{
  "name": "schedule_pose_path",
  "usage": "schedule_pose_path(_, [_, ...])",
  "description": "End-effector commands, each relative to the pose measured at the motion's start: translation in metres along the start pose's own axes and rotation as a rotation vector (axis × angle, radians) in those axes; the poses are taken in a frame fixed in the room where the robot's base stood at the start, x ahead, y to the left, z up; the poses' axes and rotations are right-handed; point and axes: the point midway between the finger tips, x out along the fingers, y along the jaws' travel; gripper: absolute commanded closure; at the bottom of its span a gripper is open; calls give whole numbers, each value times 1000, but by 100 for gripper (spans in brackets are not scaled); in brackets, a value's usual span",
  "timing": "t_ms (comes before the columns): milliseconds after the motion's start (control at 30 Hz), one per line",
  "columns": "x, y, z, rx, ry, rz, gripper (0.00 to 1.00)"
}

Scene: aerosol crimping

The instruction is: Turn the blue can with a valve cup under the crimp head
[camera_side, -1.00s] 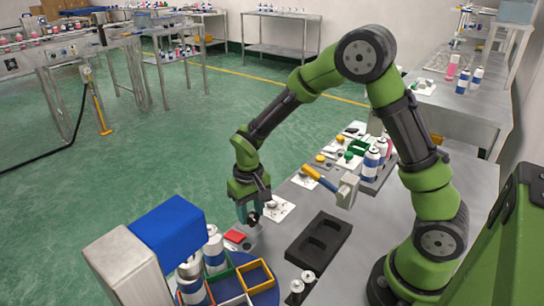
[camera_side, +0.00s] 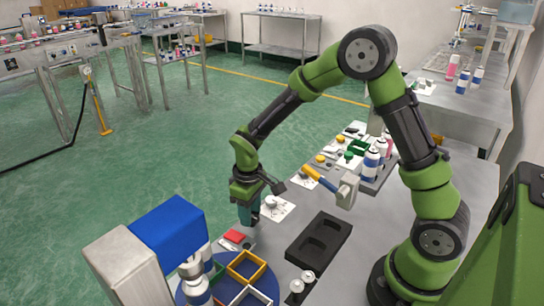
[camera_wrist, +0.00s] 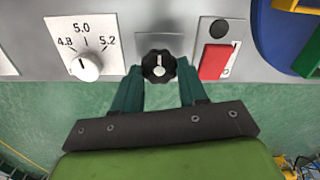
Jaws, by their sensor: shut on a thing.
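My gripper (camera_side: 250,218) is at the table's front edge in the side view. In the wrist view its fingers (camera_wrist: 160,80) are shut around a black ribbed knob (camera_wrist: 158,65) with a white pointer mark. The blue turntable (camera_side: 266,298) bears coloured square frames, including a yellow one (camera_side: 247,266) and a white one. A white can with a blue band (camera_side: 198,292) stands on it beside the crimp press (camera_side: 168,232), a grey body with a blue block. The press partly hides the cans there. I cannot tell which can has a valve cup.
A dial marked 4.8 to 5.2 (camera_wrist: 89,67) and a red switch (camera_wrist: 215,62) flank the knob. A black tray with recesses (camera_side: 320,242), a yellow-handled tool (camera_side: 322,180) and several cans (camera_side: 371,162) are on the table behind.

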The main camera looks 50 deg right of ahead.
Motion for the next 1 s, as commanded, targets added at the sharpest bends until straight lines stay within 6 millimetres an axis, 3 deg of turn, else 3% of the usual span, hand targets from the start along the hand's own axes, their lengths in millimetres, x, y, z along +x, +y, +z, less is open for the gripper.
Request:
schedule_pose_path(233, [-2,0,0,2,2,1,88])
schedule_pose_path(267, [-2,0,0,2,2,1,56])
schedule_pose_path(433, [-1,0,0,2,1,0,32])
schedule_pose_path(767, [-4,0,0,1,2,0,32])
schedule_pose_path(1000, [-42,0,-2,2,8,1,32])
